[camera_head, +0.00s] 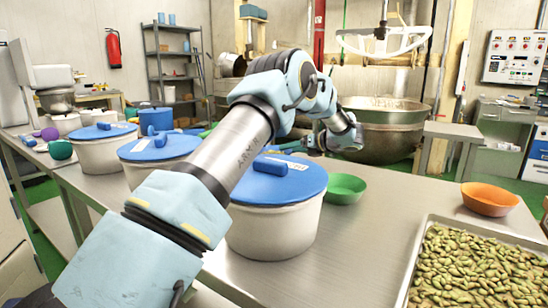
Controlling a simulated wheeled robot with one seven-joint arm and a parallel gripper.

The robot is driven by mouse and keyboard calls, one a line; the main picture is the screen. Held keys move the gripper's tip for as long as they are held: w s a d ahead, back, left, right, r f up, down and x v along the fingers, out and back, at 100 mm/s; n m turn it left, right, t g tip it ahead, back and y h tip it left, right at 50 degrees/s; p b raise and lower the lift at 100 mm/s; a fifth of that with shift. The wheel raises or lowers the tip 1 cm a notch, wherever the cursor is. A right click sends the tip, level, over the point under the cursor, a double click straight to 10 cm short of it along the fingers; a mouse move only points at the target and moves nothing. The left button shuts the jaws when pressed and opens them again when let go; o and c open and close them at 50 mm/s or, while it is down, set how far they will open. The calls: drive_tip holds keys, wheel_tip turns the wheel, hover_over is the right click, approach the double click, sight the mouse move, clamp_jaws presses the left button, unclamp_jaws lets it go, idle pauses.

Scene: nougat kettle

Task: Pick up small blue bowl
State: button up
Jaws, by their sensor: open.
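I cannot make out a small blue bowl in the camera_head view; my arm hides part of the table. A green bowl (343,189) stands on the metal table just right of the nearest lidded tub. An orange bowl (489,199) stands farther right, behind a tray. My gripper (312,143) is small and partly hidden at the end of my arm, above the table's far side, behind and left of the green bowl. Nothing shows held in it.
White tubs with blue lids (278,182) line the metal table (385,215) on the left. A metal tray (415,266) of green nuts fills the front right. A large kettle (385,148) stands behind the table. The table middle is clear.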

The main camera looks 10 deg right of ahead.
sight(284, 152)
drive_tip(key=x, duration=0.4)
drive_tip(key=shift+d+f+p, duration=0.1)
drive_tip(key=shift+p, duration=0.3)
drive_tip(key=shift+c, duration=0.3)
clamp_jaws()
